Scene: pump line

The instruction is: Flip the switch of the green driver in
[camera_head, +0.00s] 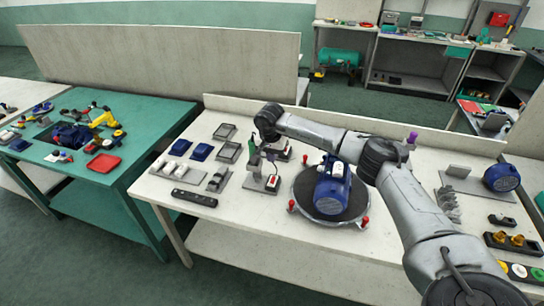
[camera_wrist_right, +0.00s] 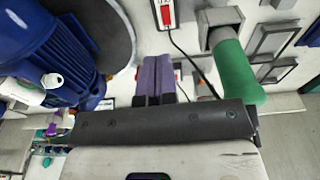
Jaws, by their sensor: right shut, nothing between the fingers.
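The green driver (camera_head: 254,160) stands in a grey holder on the white bench, left of the blue motor. Its green body (camera_wrist_right: 238,75) is large at the right of the wrist view. A red switch in a white-edged box (camera_head: 273,182) sits at the front of the driver's stand. A red switch (camera_wrist_right: 167,14) also shows at the top of the wrist view, with a black cable beside it. My right gripper (camera_wrist_right: 155,72) is shut and empty, its purple fingers together below that switch in the picture and apart from the driver. My left gripper is out of view.
The blue motor (camera_head: 333,188) stands on a dark round turntable (camera_head: 308,190) with red knobs, right of the driver. Grey trays (camera_head: 224,132) and a black bar (camera_head: 194,197) lie to the left. A green table (camera_head: 135,140) with tools stands further left.

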